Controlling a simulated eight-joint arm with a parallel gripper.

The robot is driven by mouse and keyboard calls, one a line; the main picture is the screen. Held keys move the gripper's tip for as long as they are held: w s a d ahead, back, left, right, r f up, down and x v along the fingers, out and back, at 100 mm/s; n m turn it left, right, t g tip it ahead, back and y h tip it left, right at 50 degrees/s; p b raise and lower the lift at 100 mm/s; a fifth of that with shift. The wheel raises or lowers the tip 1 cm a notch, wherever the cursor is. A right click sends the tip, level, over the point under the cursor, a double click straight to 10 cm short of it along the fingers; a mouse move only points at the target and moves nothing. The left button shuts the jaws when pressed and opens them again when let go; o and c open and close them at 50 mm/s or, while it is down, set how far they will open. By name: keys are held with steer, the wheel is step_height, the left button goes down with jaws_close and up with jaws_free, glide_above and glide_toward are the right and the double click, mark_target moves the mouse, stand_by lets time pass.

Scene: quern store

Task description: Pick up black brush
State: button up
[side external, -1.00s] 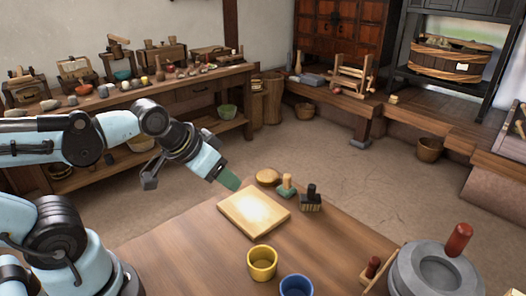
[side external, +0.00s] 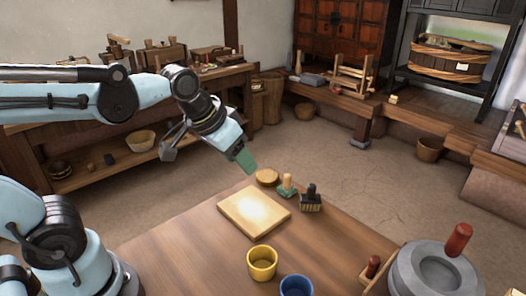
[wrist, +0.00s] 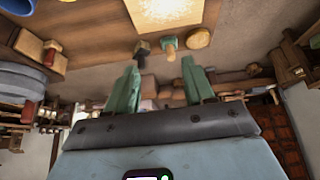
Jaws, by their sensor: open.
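The black brush (side external: 311,198), with a dark upright handle and a bristled block, stands on the wooden table right of the board. In the wrist view the black brush (wrist: 142,48) shows above the left fingertip. My gripper (side external: 246,160) is above the far-left part of the table, up and left of the brush and apart from it. In the wrist view my gripper (wrist: 160,72) has its two green fingers spread, with nothing between them.
A green-based brush (side external: 287,186) and a round wooden piece (side external: 267,177) stand beside the black brush. A pale board (side external: 254,212), yellow cup (side external: 262,263), blue cup (side external: 296,286) and stone quern (side external: 437,272) share the table.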

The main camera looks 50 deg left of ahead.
steer(key=w+d+r+g, duration=0.3)
steer(key=w, duration=0.6)
steer(key=g, duration=0.3)
glide_toward(312, 185)
step_height(312, 185, down, 6)
steer(key=shift+s+a+r, duration=0.1)
steer(key=shift+a+r, duration=0.05)
steer(key=shift+r, duration=0.05)
steer(key=shift+d+f, duration=0.15)
steer(key=shift+f, duration=1.15)
steer(key=shift+d+f, duration=0.15)
steer(key=shift+f, duration=1.15)
jaws_close()
